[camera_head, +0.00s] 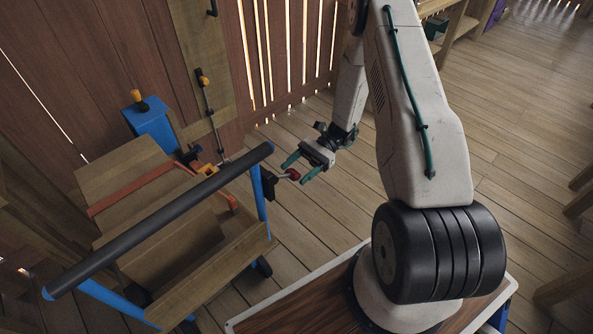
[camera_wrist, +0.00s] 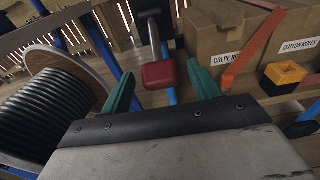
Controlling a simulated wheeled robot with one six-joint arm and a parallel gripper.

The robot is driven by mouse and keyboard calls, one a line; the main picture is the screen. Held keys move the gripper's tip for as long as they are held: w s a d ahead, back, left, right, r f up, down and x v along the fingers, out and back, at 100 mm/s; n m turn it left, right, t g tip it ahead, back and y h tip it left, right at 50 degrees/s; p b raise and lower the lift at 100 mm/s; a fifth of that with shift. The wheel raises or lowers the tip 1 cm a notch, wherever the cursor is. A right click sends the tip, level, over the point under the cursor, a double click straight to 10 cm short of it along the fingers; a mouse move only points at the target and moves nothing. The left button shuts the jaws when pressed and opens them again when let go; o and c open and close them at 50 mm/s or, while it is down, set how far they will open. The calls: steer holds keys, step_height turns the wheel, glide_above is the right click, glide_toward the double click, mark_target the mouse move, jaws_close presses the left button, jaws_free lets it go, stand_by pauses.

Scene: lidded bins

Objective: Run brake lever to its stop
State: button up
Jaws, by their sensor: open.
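The brake lever has a red knob (camera_head: 293,174) at the side of a blue-framed cart (camera_head: 197,285), beside a black block (camera_head: 268,184). In the wrist view the red knob (camera_wrist: 160,75) sits on the end of a grey metal lever arm (camera_wrist: 154,38). My gripper (camera_head: 299,168) is open, with green fingers. In the wrist view the knob appears between the fingertips of my gripper (camera_wrist: 160,84), with a gap on each side. I cannot tell whether the fingertips reach past the knob.
The cart has a dark handle bar (camera_head: 160,220) and carries cardboard boxes (camera_wrist: 222,40) with an orange strap (camera_wrist: 253,45). A reel of black cable (camera_wrist: 50,100) stands to the left in the wrist view. A plank wall (camera_head: 270,55) rises behind. Wooden floor (camera_head: 335,205) lies open around my gripper.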

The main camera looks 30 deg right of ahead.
steer(key=v, duration=0.7)
steer(key=shift+f, duration=0.1)
steer(key=s+a+r+n+t+h, duration=0.1)
steer(key=s+a+r+n+h, duration=0.2)
steer(key=s+r+n+h, duration=0.2)
steer(key=s+a+r+n+t+h, duration=0.2)
steer(key=s+a+r+n+h, duration=0.2)
steer(key=s+r, duration=0.7)
steer(key=s+a+r+n+t+h, duration=0.2)
steer(key=s+r+n+h, duration=0.4)
steer(key=r, duration=1.3)
steer(key=shift+s+a+h, duration=0.6)
steer(key=shift+s+a, duration=0.3)
steer(key=shift+s, duration=0.2)
